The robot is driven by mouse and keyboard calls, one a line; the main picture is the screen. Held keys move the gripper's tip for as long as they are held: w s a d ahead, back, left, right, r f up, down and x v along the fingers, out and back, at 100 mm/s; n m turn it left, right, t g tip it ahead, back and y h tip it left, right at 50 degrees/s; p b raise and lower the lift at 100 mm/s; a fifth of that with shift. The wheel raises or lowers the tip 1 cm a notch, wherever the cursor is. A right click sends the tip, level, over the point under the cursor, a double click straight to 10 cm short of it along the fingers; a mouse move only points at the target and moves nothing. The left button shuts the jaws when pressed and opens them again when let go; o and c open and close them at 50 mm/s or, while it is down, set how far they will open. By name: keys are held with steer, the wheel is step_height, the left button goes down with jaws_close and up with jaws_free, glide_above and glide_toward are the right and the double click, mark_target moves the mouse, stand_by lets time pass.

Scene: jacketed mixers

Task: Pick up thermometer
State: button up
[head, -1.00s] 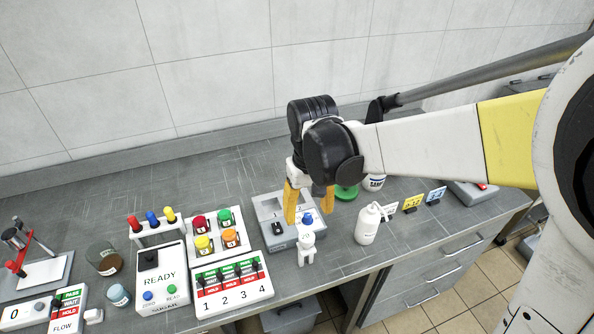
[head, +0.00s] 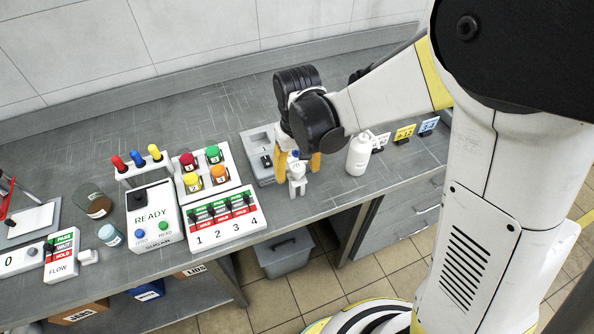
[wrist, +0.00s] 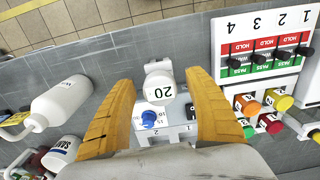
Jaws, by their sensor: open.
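A white piece with a round face reading 20 (wrist: 159,90), which looks like the thermometer, stands near the bench's front edge. In the head view this white piece (head: 297,180) shows below my gripper (head: 298,164). My gripper is open, with yellow fingers pointing down. In the wrist view the fingers of my gripper (wrist: 160,79) lie on either side of the round face, with a visible gap on each side. The far parts of the fingers' reach are hard to judge in depth. A blue knob (wrist: 149,118) sits just beside the white piece, on a grey unit (head: 258,168).
A white numbered switch panel (head: 224,218) with coloured knobs behind it stands left. A white squeeze bottle (head: 359,154) stands close on the right, with small sign cards (head: 404,133) beyond. A grey bin (head: 285,254) is on the floor below the front edge.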

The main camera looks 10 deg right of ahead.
steer(key=c, duration=1.1)
steer(key=shift+o, duration=0.2)
step_height(320, 180, up, 28)
steer(key=p, duration=1.3)
